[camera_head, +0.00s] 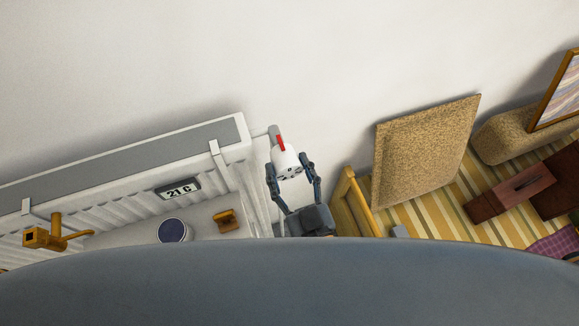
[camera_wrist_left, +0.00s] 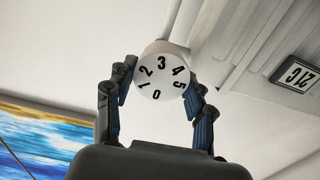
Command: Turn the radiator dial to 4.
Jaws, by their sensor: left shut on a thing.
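The radiator dial (camera_head: 287,158) is a white knob at the right end of the radiator (camera_head: 120,180), with a red mark on its far side by the pipe. In the left wrist view the dial face (camera_wrist_left: 161,76) shows black numbers 0 to 5. There, 3 is at the top, 4 at upper right and 0 at the bottom; the red mark is hidden. My left gripper (camera_head: 289,166) is shut on the dial, one finger on each side, also in the left wrist view (camera_wrist_left: 160,86). My right gripper is not in view.
A 21 C display (camera_head: 178,188) hangs on the radiator front. A brass-coloured object (camera_head: 45,238), a round dark-topped item (camera_head: 173,231) and a small wooden piece (camera_head: 226,219) are at left. A cork-like board (camera_head: 425,150) leans on the wall at right, near a wooden edge (camera_head: 351,205).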

